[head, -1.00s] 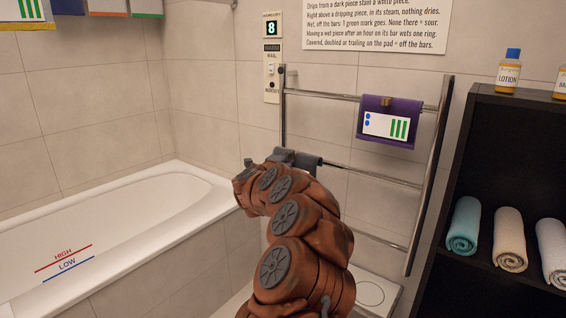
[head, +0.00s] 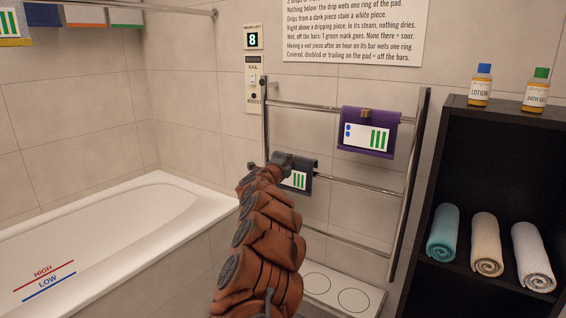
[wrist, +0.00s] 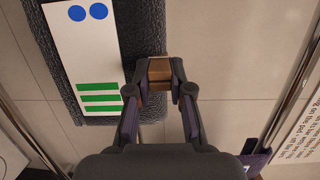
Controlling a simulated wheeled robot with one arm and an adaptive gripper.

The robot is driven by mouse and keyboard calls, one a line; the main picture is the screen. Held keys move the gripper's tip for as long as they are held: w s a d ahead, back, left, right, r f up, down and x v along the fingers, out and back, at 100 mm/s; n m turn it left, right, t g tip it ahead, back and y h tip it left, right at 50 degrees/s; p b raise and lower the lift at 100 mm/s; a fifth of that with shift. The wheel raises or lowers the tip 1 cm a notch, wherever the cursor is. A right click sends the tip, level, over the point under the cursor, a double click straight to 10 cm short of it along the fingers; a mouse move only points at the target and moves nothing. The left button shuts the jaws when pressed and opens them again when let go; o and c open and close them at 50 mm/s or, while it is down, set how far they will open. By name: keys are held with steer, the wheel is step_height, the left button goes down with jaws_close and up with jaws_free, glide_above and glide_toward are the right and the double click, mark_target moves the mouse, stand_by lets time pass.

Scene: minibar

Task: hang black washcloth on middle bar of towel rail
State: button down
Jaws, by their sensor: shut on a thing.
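The black washcloth (head: 306,188) is at the left part of the towel rail's middle bar (head: 362,185); its white tag with green bars faces me. The wrist view shows the washcloth (wrist: 148,35) close up, with two blue dots on the tag. My gripper (head: 283,160) is at the washcloth's upper edge. In the wrist view my gripper (wrist: 160,82) is shut on a small brown clip at the cloth's edge. My arm hides part of the cloth and bar, so I cannot tell whether the cloth lies over the bar.
A purple cloth (head: 381,120) hangs on the top bar (head: 300,105), higher and to the right. A white pad with rings (head: 318,281) lies below the rail. The bathtub (head: 195,205) is left; a black shelf (head: 440,185) with rolled towels and bottles is right.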

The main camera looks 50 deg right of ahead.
steer(key=shift+d+f+b, duration=0.1)
steer(key=shift+f+b, duration=1.55)
steer(key=shift+f, duration=0.2)
steer(key=c, duration=1)
jaws_free()
steer(key=shift+o, duration=0.2)
steer(key=v, duration=1.2)
